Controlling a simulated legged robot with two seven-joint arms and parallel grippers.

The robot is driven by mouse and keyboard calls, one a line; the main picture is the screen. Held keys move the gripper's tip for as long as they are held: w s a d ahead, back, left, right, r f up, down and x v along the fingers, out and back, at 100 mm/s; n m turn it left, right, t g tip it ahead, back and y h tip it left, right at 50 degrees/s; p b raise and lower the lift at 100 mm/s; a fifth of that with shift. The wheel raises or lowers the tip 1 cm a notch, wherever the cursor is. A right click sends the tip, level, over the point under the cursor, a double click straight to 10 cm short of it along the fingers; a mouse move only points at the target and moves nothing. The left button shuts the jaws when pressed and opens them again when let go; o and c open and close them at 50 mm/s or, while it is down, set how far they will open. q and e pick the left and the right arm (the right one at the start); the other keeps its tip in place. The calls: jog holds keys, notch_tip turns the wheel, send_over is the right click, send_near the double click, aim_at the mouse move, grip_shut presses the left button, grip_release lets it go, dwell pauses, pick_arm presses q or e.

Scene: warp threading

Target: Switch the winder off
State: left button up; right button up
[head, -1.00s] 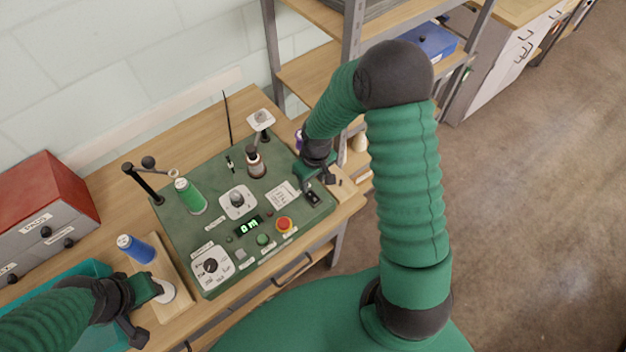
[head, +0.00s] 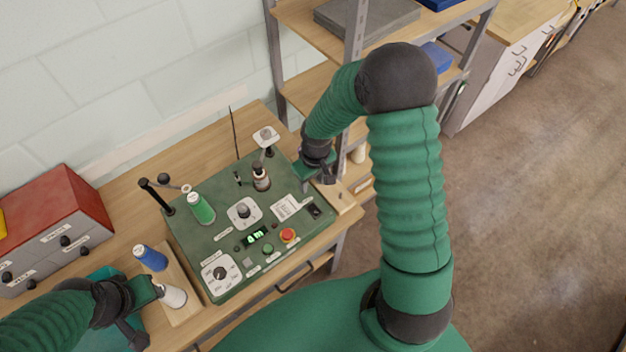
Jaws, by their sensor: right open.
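The winder (head: 205,245) is a green panel on the wooden bench, with its small display (head: 257,236) lit green. A black rocker switch (head: 314,210) sits at its right front corner; its position is too small to read. My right gripper (head: 318,178) is open and empty just beyond the switch, above the winder's right edge and apart from the switch. My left gripper (head: 146,308) is at the lower left, beside a white spool (head: 172,296); whether its jaws grip the spool is unclear.
A red emergency button (head: 288,235), a green button (head: 267,249) and dials are on the panel. A green thread cone (head: 201,208) and a brown-and-white spool (head: 261,178) stand on it. A blue spool (head: 150,258) stands on a wooden board. Shelving (head: 305,75) rises behind.

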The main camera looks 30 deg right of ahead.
notch_tip(320, 180, up, 7)
jog(key=p, duration=0.5)
jog(key=shift+a+p, duration=0.15)
jog(key=shift+p, duration=0.15)
notch_tip(320, 180, up, 17)
jog(key=s+b, duration=0.1)
jog(key=b, duration=0.3)
jog(key=shift+f, duration=0.15)
jog(key=shift+s+f, duration=0.1)
jog(key=shift+s, duration=0.05)
